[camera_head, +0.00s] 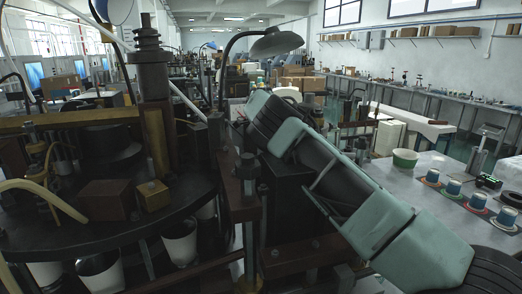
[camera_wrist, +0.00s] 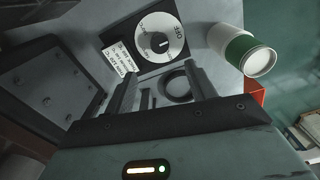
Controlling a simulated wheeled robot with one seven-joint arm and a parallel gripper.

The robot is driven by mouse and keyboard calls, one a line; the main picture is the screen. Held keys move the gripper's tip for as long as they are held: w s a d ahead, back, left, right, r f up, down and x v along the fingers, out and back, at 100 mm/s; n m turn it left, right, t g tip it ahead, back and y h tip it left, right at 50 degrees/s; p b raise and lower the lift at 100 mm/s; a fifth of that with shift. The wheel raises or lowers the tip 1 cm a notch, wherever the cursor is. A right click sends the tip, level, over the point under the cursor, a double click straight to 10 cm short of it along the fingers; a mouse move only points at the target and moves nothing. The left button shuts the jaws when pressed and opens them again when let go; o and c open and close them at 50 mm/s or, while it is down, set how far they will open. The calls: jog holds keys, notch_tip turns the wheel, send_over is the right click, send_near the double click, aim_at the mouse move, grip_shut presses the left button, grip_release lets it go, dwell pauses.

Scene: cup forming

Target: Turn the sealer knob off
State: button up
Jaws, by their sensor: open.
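The sealer knob (camera_wrist: 160,43) is a small dark knob at the middle of a round white dial (camera_wrist: 148,32). The dial is on a black plate at the top of the wrist view. "OFF" is printed on the dial's right side, and a small white mark shows on the knob. Its exact setting is hard to tell. My gripper (camera_wrist: 162,68) is open, its two dark fingers apart and pointing toward the plate. The knob shows beyond the fingertips, between their lines, with no contact visible. The knob and gripper cannot be made out in the head view.
A white cup with a green band (camera_wrist: 235,46) is right of the dial. A black ring (camera_wrist: 179,84) shows between the fingers.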

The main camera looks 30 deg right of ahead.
jog(key=shift+r, duration=2.3)
